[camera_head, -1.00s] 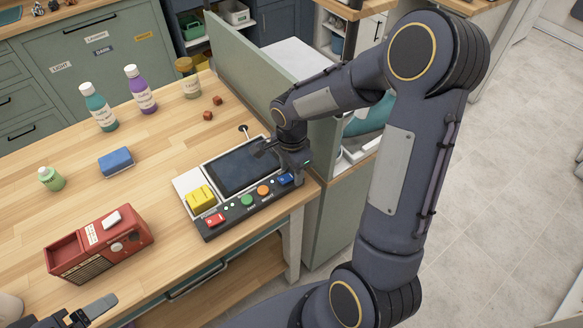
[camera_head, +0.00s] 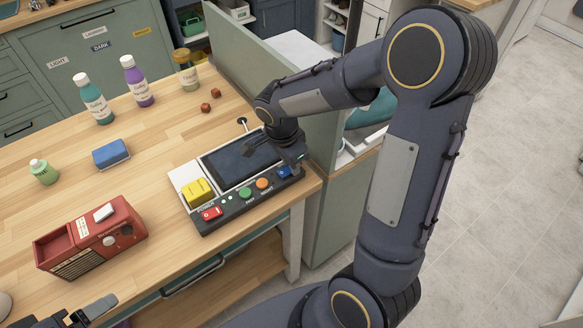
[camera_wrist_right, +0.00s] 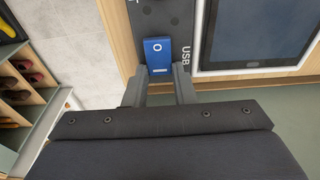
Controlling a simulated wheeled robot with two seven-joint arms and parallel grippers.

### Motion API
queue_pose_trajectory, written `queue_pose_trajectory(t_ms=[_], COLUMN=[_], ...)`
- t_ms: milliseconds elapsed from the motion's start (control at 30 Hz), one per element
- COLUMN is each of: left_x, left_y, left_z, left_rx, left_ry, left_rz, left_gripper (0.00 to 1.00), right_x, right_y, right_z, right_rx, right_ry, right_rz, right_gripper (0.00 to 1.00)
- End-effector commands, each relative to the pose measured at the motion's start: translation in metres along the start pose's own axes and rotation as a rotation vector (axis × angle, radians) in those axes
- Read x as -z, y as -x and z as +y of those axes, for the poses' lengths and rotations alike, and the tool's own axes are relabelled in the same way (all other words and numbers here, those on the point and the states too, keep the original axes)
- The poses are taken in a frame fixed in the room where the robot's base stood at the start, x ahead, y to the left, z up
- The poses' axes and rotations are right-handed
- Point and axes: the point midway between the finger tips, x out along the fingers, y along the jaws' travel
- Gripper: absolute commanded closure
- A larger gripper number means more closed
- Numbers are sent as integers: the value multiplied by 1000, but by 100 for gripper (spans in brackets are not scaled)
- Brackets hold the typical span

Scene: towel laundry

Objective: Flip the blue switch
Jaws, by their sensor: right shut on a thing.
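The blue switch (camera_head: 285,172) sits at the right end of the dark front strip of the control panel (camera_head: 213,224), near the table's right edge. In the right wrist view the blue switch (camera_wrist_right: 158,50) shows a white circle and lies beside the "USB" lettering. My right gripper (camera_head: 292,160) reaches down over this end of the panel. In its wrist view the two fingers (camera_wrist_right: 160,84) stand on either side of the switch's near end, shut on it. My left gripper (camera_head: 80,314) is at the bottom left corner, partly cut off, away from the panel; its opening is unclear.
The panel also has a screen (camera_head: 238,160), a yellow block (camera_head: 198,192), a red switch (camera_head: 212,213), green (camera_head: 245,193) and orange (camera_head: 263,183) buttons. A red radio-like box (camera_head: 90,238), blue sponge (camera_head: 111,153) and bottles stand left. A green partition (camera_head: 240,65) rises behind.

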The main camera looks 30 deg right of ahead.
Motion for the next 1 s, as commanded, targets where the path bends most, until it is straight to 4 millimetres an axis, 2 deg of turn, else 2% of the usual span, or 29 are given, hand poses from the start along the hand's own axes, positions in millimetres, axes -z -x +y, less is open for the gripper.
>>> queue_pose_trajectory(t_ms=[33,267,733,767,900,1000], left_x=[-8,-22,-24,-24,-24,-24], left_y=[-16,-44,-47,-47,-47,-47], left_z=[-8,-20,-22,-22,-22,-22], left_rx=[0,0,0,0,0,0], left_ry=[0,0,0,0,0,0], left_rz=[0,0,0,0,0,0], left_gripper=[14,14,14,14,14,14], right_x=[-5,-9,-8,-8,-8,-8], right_y=[-8,-3,4,4,4,4], right_z=[-2,-1,0,0,0,0], right_rx=[8,6,2,2,2,2], right_ry=[8,5,-1,-1,-1,-1], right_rz=[41,219,279,279,278,278], right_gripper=[99,99,99,72,55,55])
